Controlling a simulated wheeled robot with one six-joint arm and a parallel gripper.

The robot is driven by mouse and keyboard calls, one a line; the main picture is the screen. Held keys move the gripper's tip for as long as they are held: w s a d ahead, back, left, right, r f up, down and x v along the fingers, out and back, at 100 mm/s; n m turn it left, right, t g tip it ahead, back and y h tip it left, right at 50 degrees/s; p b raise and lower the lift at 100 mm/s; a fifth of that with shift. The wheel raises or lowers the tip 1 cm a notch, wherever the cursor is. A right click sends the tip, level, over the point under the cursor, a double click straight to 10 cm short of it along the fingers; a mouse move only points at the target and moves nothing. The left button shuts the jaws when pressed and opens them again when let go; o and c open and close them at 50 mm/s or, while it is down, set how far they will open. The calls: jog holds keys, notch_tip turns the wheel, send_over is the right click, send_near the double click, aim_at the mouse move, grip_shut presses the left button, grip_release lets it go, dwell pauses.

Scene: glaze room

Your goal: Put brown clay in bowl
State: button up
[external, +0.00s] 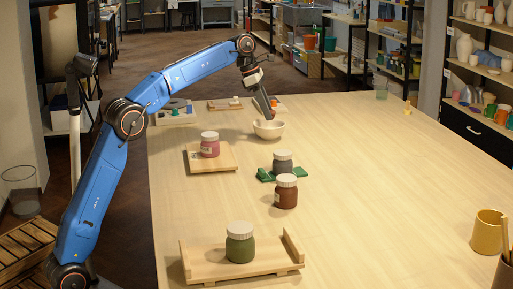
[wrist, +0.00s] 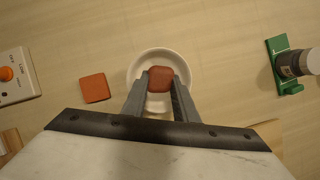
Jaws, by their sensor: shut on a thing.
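My gripper (wrist: 160,88) is shut on a reddish-brown lump of clay (wrist: 160,77), held between its two fingertips. In the wrist view the clay is over the inside of the white bowl (wrist: 137,72), towards the far side. In the external view my gripper (external: 269,114) points down at the bowl (external: 268,131), its tips at about rim height. The clay cannot be made out there, and I cannot tell whether it touches the bowl. The bowl stands upright on the table.
An orange-brown square block (wrist: 95,88) lies left of the bowl. A dark jar (external: 282,162) is by a green holder (external: 265,175). Pink (external: 210,146), brown (external: 286,193) and green (external: 240,245) jars stand nearer. The table's right side is mostly clear.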

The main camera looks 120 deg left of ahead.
jog(key=shift+f, duration=2.65)
jog(key=shift+f, duration=0.5)
jog(key=o, duration=0.8)
jog(key=shift+f, duration=0.1)
jog(key=shift+r, duration=0.25)
jog(key=v, duration=1.2)
jog(key=shift+r, duration=0.3)
jog(key=shift+d, duration=0.1)
